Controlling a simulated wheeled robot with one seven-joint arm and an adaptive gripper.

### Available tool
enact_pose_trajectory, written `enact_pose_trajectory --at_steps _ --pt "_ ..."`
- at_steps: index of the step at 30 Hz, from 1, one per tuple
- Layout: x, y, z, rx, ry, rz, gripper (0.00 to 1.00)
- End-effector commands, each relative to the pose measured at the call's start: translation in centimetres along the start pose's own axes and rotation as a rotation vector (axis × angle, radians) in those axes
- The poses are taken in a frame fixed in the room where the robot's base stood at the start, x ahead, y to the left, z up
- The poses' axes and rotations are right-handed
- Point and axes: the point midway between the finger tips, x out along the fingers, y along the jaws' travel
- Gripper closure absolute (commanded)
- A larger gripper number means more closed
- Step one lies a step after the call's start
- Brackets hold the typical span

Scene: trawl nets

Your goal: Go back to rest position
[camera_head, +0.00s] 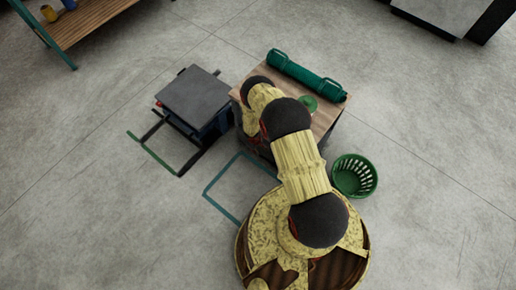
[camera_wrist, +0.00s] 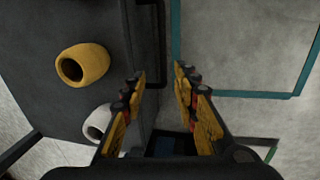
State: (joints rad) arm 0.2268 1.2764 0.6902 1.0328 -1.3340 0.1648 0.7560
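My gripper (camera_wrist: 160,72) shows in the wrist view with its two yellow and black fingers apart and nothing seen between the tips. In the head view my arm reaches from my base over the left part of a wood-topped table, and the gripper is hidden beneath it. In the wrist view a yellow hollow rounded piece (camera_wrist: 88,63) and a white one (camera_wrist: 98,122) are on a dark surface (camera_wrist: 60,105) left of the fingers, both apart from them. A finger partly covers the white one.
The wood-topped table (camera_head: 330,117) bears a green roll (camera_head: 306,75) and a small green item (camera_head: 308,104). A green basket (camera_head: 354,176) stands right. A dark-topped cart (camera_head: 194,97) stands left. A shelf (camera_head: 85,20) is upper left. Open floor lies around.

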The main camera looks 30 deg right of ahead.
Motion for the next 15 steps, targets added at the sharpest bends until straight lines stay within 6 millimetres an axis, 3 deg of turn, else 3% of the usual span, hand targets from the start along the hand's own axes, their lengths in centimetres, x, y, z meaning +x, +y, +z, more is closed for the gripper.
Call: enact_pose_trajectory --at_steps 15 --pt "0.01 0.52 0.64 -0.061 -0.024 0.019 0.7"
